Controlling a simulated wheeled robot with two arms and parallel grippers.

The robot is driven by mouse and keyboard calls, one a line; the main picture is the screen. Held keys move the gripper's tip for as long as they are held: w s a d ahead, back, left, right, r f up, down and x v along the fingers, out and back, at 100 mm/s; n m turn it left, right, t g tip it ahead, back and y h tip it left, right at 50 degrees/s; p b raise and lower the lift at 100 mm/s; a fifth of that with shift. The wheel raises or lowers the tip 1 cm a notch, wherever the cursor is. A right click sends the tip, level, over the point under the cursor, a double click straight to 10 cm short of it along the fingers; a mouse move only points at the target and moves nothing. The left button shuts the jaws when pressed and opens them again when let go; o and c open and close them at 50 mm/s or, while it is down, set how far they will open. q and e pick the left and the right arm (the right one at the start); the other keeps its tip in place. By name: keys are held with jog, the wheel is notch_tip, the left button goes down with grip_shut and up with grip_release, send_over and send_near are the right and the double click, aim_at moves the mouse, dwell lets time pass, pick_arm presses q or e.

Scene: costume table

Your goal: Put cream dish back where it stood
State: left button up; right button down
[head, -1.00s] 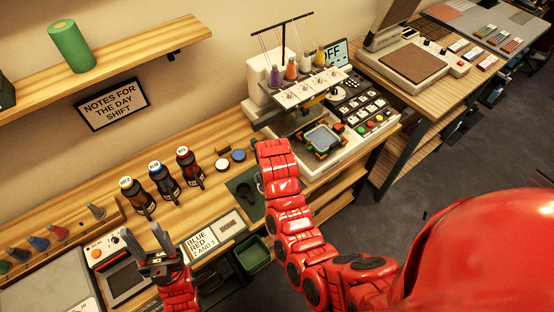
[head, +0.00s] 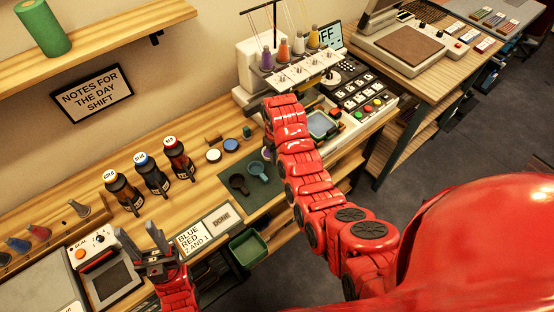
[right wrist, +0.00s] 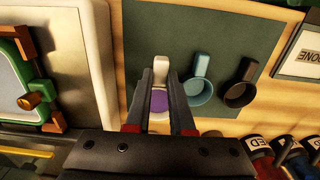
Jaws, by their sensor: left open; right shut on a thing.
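The cream dish (right wrist: 158,66) shows between my right gripper's fingers in the right wrist view, with a pale handle and something purple inside. My right gripper (right wrist: 160,80) is shut on it, over the dark green mat (right wrist: 225,28). I cannot tell whether the dish touches the mat. A blue dish (right wrist: 198,90) and a black dish (right wrist: 240,92) stand beside it on the mat. In the head view my right arm hides most of the right gripper and the cream dish. My left gripper (head: 140,240) is open and empty, near the front left of the table.
The embroidery machine (head: 250,68) stands beyond my right arm. Several dark bottles (head: 153,180), two small round lids (head: 231,145) and a sign (head: 190,236) are on the table. A green bin (head: 248,248) hangs below the front edge.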

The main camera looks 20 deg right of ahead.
jog(key=shift+w+d+r, duration=0.15)
jog(key=shift+w+d, duration=0.05)
jog(key=shift+w, duration=0.25)
jog(key=shift+w+d+f+p, duration=0.1)
jog(key=shift+w+d+p, duration=0.1)
jog(key=shift+w, duration=0.25)
jog(key=shift+w+d+f+p, duration=0.1)
jog(key=shift+w+p, duration=0.1)
jog(key=shift+w, duration=0.2)
jog(key=shift+f+p, duration=0.6)
jog(key=shift+f, duration=1.2)
jog(key=shift+f, duration=0.1)
jog(key=shift+f, duration=0.15)
jog(key=c, duration=0.8)
grip_release()
